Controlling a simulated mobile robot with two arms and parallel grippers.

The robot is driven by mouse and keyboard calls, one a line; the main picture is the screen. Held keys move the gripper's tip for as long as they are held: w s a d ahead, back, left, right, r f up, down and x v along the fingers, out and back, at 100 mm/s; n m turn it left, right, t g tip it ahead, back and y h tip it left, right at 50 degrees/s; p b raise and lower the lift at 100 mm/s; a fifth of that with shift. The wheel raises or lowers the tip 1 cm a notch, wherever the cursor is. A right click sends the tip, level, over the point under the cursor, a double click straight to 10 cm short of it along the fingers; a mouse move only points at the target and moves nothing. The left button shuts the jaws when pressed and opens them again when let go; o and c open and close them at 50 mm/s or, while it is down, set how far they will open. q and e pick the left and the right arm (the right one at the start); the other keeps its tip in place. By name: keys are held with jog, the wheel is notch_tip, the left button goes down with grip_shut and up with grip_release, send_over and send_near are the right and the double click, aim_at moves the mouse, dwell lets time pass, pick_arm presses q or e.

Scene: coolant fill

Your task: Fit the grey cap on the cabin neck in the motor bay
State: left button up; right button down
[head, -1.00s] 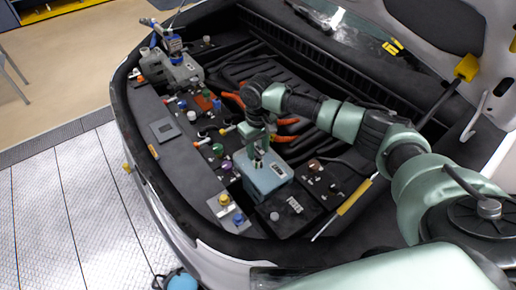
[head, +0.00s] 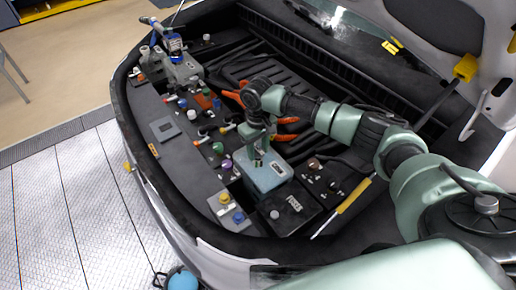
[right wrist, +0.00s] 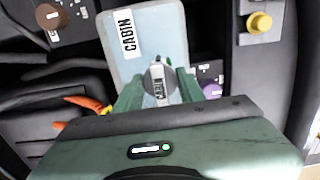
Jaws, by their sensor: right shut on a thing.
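The grey cap (right wrist: 157,84) sits between the fingers of my right gripper (right wrist: 156,92), which is shut on it. Below it is the pale blue tank labelled CABIN (right wrist: 149,28) in the right wrist view. In the head view my right gripper (head: 257,157) is over the same pale blue tank (head: 266,176), near its far left part. The cap and gripper hide the cabin neck, so I cannot tell whether the cap touches it. My left gripper is not in view.
A yellow cap (right wrist: 260,22) and a purple cap (right wrist: 211,90) lie close by. A black FUSES box (head: 290,208) stands in front of the tank. A yellow-handled tool (head: 354,194) is to the right. Orange cables (head: 284,138) run behind the gripper.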

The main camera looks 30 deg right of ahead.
aim_at(258, 149)
jog(key=shift+f, duration=1.1)
jog(key=c, duration=0.8)
grip_release()
jog(key=shift+r, duration=0.1)
jog(key=shift+r+b, duration=1.15)
jog(key=shift+r, duration=2.7)
